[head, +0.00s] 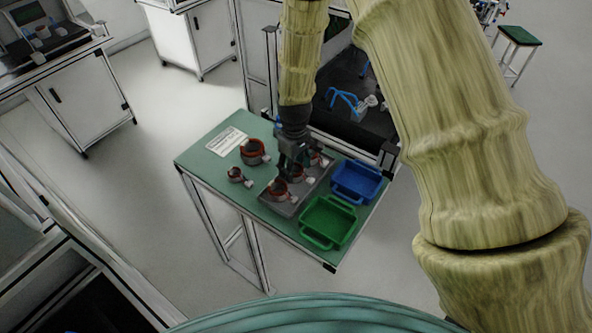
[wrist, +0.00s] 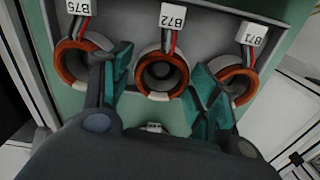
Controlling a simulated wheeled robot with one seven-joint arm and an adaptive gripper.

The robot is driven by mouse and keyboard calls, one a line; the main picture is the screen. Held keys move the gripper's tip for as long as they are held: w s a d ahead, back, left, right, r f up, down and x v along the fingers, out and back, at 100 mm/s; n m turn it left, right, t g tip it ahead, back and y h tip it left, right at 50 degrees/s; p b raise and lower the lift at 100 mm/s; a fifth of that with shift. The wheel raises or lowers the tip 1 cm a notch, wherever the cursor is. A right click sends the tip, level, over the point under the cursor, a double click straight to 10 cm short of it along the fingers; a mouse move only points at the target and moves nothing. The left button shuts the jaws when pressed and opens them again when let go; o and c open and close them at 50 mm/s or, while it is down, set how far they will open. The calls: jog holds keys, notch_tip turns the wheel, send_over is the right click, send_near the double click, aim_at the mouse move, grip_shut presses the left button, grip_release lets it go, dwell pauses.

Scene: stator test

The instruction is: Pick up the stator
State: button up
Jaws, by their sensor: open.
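Several stators with copper-red rings and white tags stand on the table. In the wrist view, the stator tagged 872 (wrist: 160,74) is in the middle of a grey tray. The stator tagged 875 (wrist: 72,62) is to its left and the stator tagged 871 (wrist: 236,80) to its right. My gripper (wrist: 158,78) is open, with its teal fingers on either side of the middle stator. I cannot tell whether they touch it. In the head view my gripper (head: 291,163) points down over the grey tray (head: 284,208) and partly hides the stators there.
The green table (head: 215,172) also holds a larger stator (head: 254,151) and a small stator (head: 238,175) left of the tray. A blue bin (head: 357,181) and a green bin (head: 328,222) stand to the right. A white sheet (head: 227,141) lies at the back left.

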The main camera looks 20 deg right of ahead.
jog(key=shift+s+f, duration=0.25)
jog(key=shift+f, duration=0.3)
jog(key=shift+w+f+p, duration=0.2)
jog(key=shift+f+p, duration=0.1)
jog(key=shift+f, duration=0.25)
jog(key=shift+s+r, duration=0.1)
jog(key=c, duration=0.9)
jog(key=shift+r, duration=0.15)
